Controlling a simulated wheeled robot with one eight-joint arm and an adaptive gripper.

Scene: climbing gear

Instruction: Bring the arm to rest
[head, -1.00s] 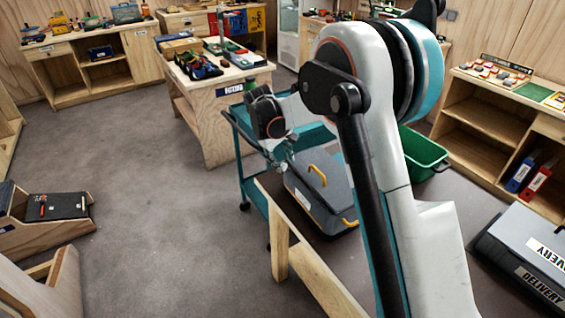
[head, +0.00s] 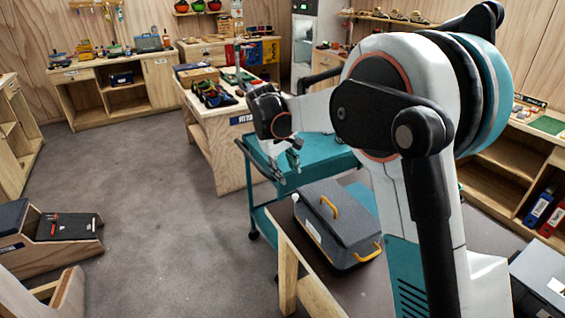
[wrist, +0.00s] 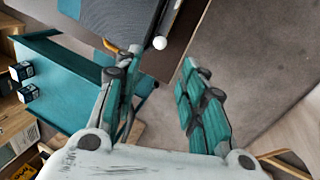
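My gripper (head: 284,161) hangs from my bent arm in the head view, in front of the teal cart (head: 262,218) and left of the grey case with yellow handles (head: 345,220). In the wrist view my gripper (wrist: 158,100) has its two teal-padded fingers spread wide apart with nothing between them. Bare floor and the edge of a dark tabletop (wrist: 180,42) show beyond the fingers. The fingers touch nothing that I can see.
A wooden table with gear (head: 212,125) stands behind the cart. A wooden bench unit (head: 50,240) is at the left. The floor (head: 150,190) at left centre is clear.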

